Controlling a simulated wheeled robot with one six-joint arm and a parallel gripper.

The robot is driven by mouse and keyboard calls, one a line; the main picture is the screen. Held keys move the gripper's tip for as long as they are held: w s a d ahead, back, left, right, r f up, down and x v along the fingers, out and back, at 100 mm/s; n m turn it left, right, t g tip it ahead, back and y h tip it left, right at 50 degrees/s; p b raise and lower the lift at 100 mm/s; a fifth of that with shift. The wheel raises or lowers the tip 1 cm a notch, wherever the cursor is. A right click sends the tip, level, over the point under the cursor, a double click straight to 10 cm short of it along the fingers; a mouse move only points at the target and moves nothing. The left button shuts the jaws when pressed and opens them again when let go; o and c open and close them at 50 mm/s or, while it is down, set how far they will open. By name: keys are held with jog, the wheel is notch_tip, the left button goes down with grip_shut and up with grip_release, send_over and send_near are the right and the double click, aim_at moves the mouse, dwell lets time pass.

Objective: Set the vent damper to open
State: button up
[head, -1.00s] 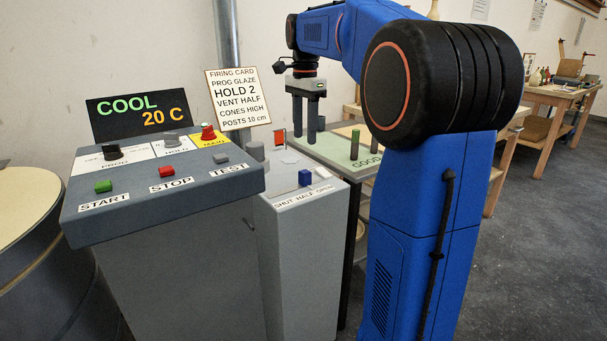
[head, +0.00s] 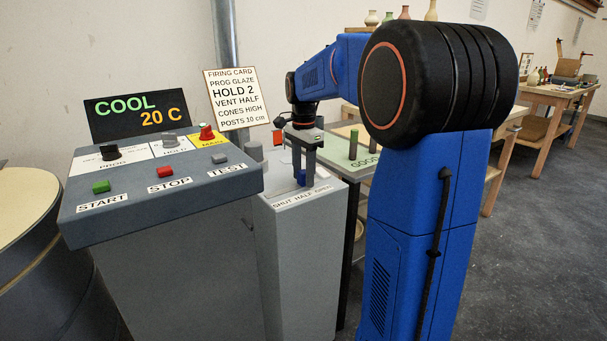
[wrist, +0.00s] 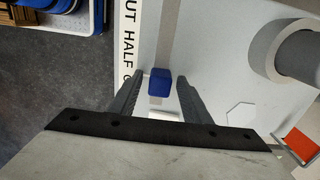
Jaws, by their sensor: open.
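The vent damper is a small blue slider knob (head: 301,178) on top of the grey box. Its label strip (head: 302,197) reads SHUT, HALF, OPEN from left to right. In the head view the knob stands roughly behind HALF; its exact setting is hard to tell. My gripper (head: 304,182) points down at the knob with open fingers. In the wrist view the blue knob (wrist: 160,82) lies between the two fingertips, with a gap visible on each side. A pale slot (wrist: 155,101) shows beside it. The fingers partly hide the knob in the head view.
The control panel (head: 130,216) with buttons and knobs stands left of the box. A firing card (head: 231,97) reading VENT HALF is behind. A grey cylinder (wrist: 294,54) and a red-orange flag (wrist: 300,144) stand on the box near my gripper. A green-topped table (head: 340,160) is to the right.

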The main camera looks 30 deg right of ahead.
grip_shut()
jog(key=shift+w+d, duration=0.1)
jog(key=shift+d, duration=2.25)
grip_release()
jog(key=shift+d, duration=0.15)
notch_tip(320, 180, up, 18)
jog(key=shift+f, duration=0.25)
